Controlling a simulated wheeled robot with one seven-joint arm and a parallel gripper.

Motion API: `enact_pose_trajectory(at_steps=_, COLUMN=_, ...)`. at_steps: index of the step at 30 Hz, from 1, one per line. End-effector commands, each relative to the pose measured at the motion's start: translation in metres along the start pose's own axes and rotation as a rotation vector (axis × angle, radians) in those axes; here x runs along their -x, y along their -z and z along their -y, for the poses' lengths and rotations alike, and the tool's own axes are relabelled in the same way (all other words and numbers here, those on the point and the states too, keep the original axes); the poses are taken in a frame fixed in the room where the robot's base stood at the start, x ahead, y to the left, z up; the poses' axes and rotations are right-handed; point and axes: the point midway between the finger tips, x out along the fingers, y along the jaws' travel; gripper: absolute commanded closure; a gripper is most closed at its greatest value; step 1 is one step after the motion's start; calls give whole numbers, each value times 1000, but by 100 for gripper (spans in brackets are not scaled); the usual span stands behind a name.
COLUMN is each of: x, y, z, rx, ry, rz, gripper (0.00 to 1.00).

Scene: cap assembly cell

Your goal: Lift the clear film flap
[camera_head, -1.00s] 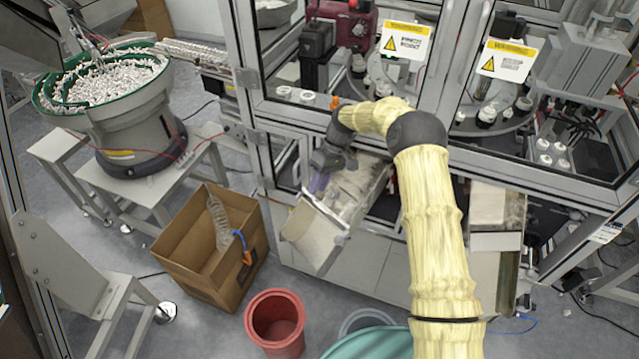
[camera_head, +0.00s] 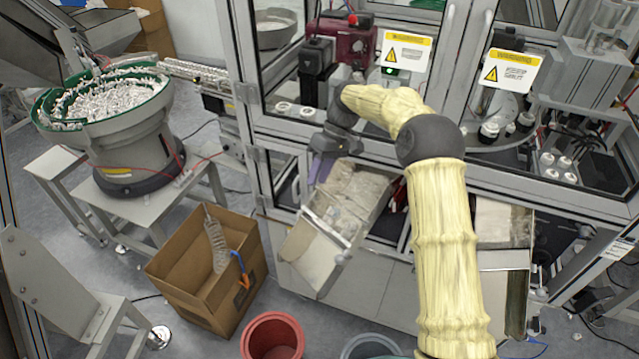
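The clear film flap looks like the wrinkled see-through sheet (camera_head: 358,187) over the upper part of the tilted metal chute (camera_head: 312,262) at the machine's front. Its exact edges are hard to make out. My gripper (camera_head: 319,172), with purple fingers, is at the upper left of the chute, beside the sheet's left edge. The fingers point down and are small in view. I cannot tell whether they touch the film or hold anything between them.
The machine's glass doors and metal frame (camera_head: 243,60) stand close behind the gripper. A cardboard box (camera_head: 190,290) and a red bin (camera_head: 272,338) stand on the floor at the front left. A second chute (camera_head: 505,262) is to the right of my arm.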

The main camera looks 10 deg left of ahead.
Motion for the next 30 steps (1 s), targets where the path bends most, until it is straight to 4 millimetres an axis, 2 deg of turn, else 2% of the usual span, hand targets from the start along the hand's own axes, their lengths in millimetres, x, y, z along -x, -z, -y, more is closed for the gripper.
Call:
enact_pose_trajectory(at_steps=12, x=0, y=0, z=0, rx=-1, ry=-1, rz=0, gripper=71)
enact_pose_trajectory(at_steps=17, x=2, y=-6, z=1, rx=-22, ry=-24, rz=-3, gripper=71)
enact_pose_trajectory(at_steps=23, x=8, y=-35, z=2, rx=-118, ry=-124, rz=-21, gripper=71)
enact_pose_trajectory(at_steps=30, x=14, y=-96, z=2, rx=-283, ry=-274, rz=-77, gripper=71)
